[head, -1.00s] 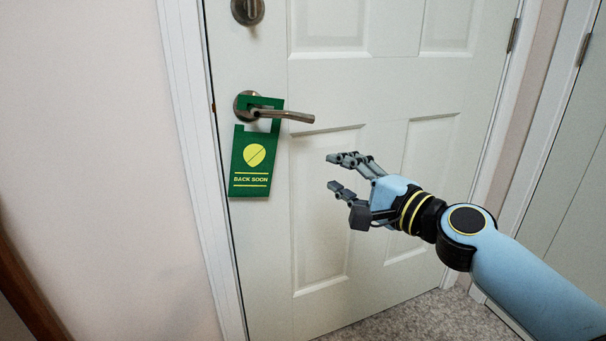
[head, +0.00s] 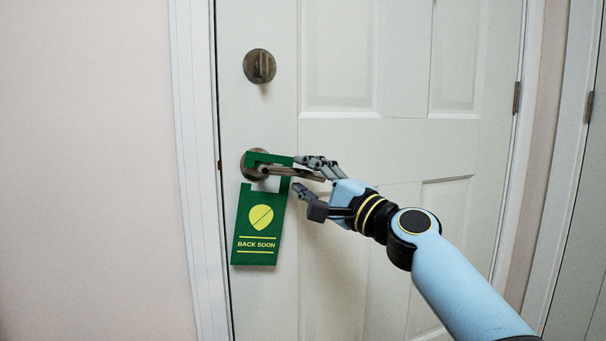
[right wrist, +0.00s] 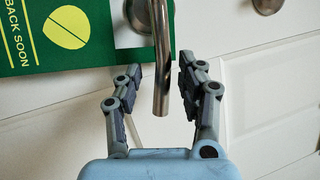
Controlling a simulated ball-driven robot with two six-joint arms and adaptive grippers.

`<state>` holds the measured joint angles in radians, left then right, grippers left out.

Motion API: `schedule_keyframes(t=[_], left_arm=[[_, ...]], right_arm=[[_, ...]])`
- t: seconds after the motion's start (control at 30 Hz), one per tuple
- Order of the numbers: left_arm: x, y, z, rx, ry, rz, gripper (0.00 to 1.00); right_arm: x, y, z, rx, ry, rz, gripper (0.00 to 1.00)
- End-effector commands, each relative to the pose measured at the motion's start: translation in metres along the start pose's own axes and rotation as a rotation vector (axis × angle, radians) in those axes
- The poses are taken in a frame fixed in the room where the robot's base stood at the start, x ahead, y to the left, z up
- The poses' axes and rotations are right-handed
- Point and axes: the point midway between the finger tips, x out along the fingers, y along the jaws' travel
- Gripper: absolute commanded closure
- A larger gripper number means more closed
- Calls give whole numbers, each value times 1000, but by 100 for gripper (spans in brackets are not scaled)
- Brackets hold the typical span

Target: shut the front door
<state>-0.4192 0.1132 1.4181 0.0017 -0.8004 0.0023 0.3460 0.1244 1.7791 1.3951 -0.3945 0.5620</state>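The white front door (head: 400,150) stands in its frame, with a small gap line along its left edge; I cannot tell whether it is latched. Its metal lever handle (head: 285,171) points right, and it also shows in the right wrist view (right wrist: 161,65). My right gripper (head: 308,178) is open around the free end of the lever. In the right wrist view the lever lies between the two fingers (right wrist: 157,85), with space visible on both sides. My left gripper is not in view.
A green "BACK SOON" hanger (head: 260,225) hangs from the lever beside my right gripper. A deadbolt knob (head: 259,66) sits above. Hinges (head: 517,97) are on the door's right side. A bare wall (head: 90,170) is at the left.

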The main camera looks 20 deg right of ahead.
Motion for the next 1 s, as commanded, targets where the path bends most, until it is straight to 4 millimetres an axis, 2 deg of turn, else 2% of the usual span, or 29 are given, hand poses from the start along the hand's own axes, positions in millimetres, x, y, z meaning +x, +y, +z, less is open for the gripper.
schedule_keyframes(t=[0.13,0.43,0.73,1.0], left_arm=[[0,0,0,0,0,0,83],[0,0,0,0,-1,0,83],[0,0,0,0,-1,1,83],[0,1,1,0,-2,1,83]], right_arm=[[11,0,0,0,0,0,61],[13,1,0,0,0,1,62],[13,1,0,0,0,2,100],[12,2,0,0,0,4,100]])
